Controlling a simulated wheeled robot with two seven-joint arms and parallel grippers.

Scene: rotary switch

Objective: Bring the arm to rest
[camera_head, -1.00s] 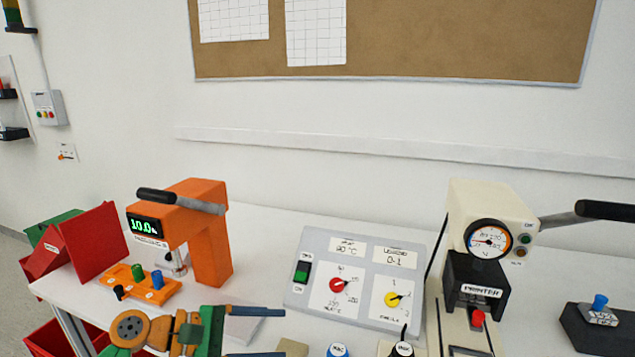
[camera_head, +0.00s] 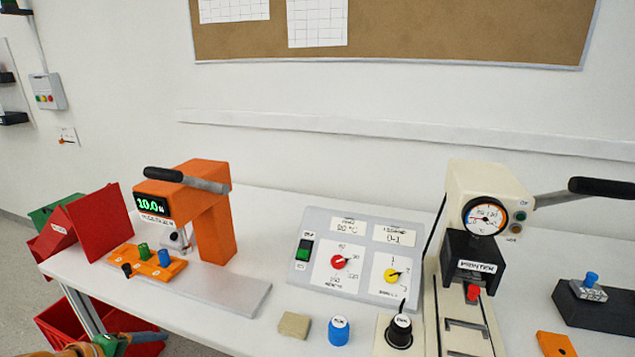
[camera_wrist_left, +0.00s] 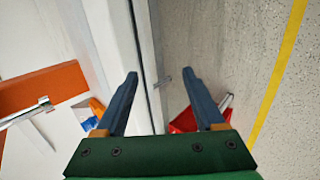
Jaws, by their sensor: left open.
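The grey control panel (camera_head: 322,288) stands on the white table in the head view. It carries a red rotary knob (camera_head: 339,262), a yellow rotary knob (camera_head: 391,276) and a green rocker switch (camera_head: 303,252). My left gripper (camera_head: 150,339) is low at the bottom left of the head view, partly cut off, in front of the table's edge and well apart from the panel. In the left wrist view its two blue-grey fingers (camera_wrist_left: 160,74) are spread with nothing between them, over the table edge and floor. My right gripper is not in view.
An orange press (camera_head: 213,240) stands at the table's left, and a cream press (camera_head: 478,190) right of the panel. A blue cap (camera_head: 338,331), a black knob (camera_head: 400,331) and a tan block (camera_head: 294,325) sit near the front. Red bins (camera_head: 62,325) are below left.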

